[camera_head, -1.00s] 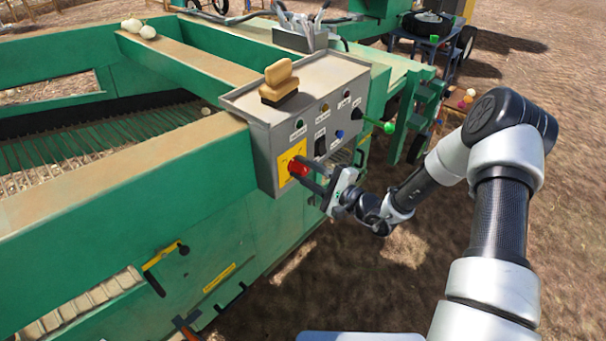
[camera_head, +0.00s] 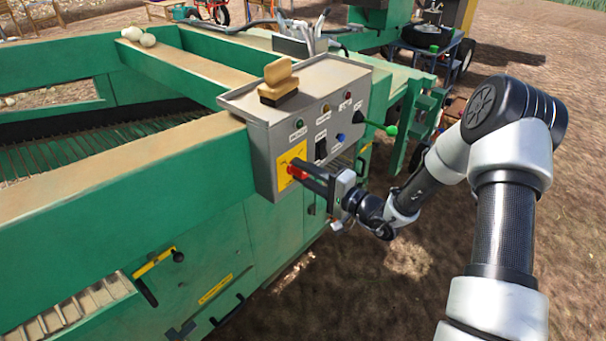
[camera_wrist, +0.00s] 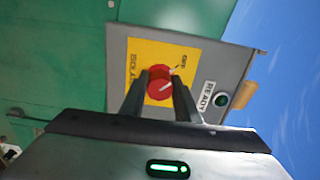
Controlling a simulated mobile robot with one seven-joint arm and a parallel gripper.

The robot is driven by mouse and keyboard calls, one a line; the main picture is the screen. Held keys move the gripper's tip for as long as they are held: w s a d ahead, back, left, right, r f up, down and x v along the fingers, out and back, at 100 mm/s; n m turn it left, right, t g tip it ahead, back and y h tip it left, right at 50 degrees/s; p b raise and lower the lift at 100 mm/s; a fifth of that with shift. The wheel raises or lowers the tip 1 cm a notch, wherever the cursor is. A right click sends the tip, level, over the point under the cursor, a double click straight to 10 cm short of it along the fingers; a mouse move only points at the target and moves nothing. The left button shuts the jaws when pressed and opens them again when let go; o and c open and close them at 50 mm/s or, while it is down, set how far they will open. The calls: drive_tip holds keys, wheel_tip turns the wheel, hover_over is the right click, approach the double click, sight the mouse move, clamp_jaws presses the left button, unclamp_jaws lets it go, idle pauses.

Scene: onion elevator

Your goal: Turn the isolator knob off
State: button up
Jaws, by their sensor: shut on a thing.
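The isolator knob is a red round knob (camera_head: 297,171) on a yellow plate (camera_head: 285,158) at the lower left of the grey control box front (camera_head: 262,160). In the wrist view the red knob (camera_wrist: 160,84) has a pale pointer line slanting toward the word OFF on the yellow plate (camera_wrist: 143,62). My gripper (camera_head: 306,172) reaches the knob from the right. In the wrist view my gripper's two dark fingers (camera_wrist: 160,97) lie on either side of the knob and are shut on it. The fingers hide parts of the knob's sides.
The box also carries a black switch (camera_head: 321,148), a blue button (camera_head: 341,137) and a green-tipped lever (camera_head: 391,130). A brush (camera_head: 278,82) lies on its top. The green machine frame (camera_head: 120,190) fills the left. Open soil (camera_head: 400,285) lies below my arm.

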drive_tip(key=shift+d, duration=0.1)
drive_tip(key=o, duration=1)
drive_tip(key=shift+o, duration=0.2)
drive_tip(key=v, duration=1.7)
drive_tip(key=shift+s+p, duration=0.2)
drive_tip(key=shift+p, duration=0.15)
drive_tip(key=shift+d, duration=0.1)
